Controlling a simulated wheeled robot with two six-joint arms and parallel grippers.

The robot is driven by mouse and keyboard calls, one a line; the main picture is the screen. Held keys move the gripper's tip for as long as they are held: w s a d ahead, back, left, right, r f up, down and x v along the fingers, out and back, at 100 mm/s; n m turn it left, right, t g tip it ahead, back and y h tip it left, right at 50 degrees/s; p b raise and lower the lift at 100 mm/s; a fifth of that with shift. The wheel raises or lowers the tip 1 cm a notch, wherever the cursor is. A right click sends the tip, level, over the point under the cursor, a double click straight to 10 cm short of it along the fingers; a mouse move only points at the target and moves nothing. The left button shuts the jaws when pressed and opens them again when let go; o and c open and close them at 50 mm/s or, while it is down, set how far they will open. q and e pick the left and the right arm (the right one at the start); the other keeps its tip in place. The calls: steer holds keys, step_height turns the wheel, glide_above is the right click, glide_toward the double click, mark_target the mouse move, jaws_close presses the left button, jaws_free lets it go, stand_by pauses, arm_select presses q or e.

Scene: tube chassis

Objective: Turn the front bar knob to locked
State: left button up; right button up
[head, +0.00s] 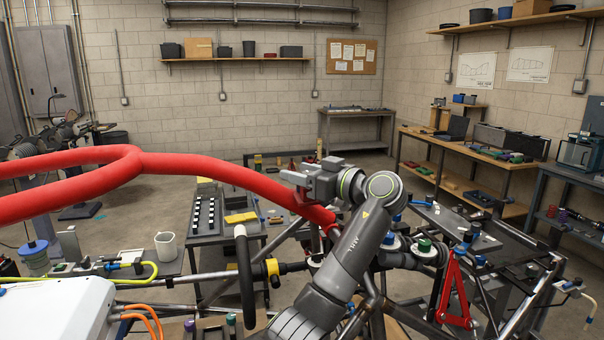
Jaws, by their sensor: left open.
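My left gripper (292,183) is open, at the upper end of my grey arm that rises from the bottom middle. It overlaps the far end of the thick red tube (205,163) in the picture; I cannot tell if they touch. Knob-like parts sit on the chassis below: a green-topped one (424,246), a blue one (389,239) and a yellow-and-black fitting (270,268) on a bar. I cannot tell which is the front bar knob or how it is turned. My right gripper is not in view.
Metal chassis tubes and a red bracket (456,293) fill the lower right. A black-gripped lever (244,275) stands at the lower middle. A dark cart (207,238) with a yellow block (241,217) stands behind. Workbenches line the walls; open floor lies between.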

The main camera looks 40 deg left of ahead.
arm_select(q)
steer(key=shift+d+f+b, duration=0.1)
steer(key=shift+d+b, duration=0.25)
steer(key=shift+d, duration=0.15)
steer(key=s+d+b, duration=0.1)
steer(key=d+b, duration=0.5)
steer(key=d, duration=1)
steer(key=shift+d, duration=0.2)
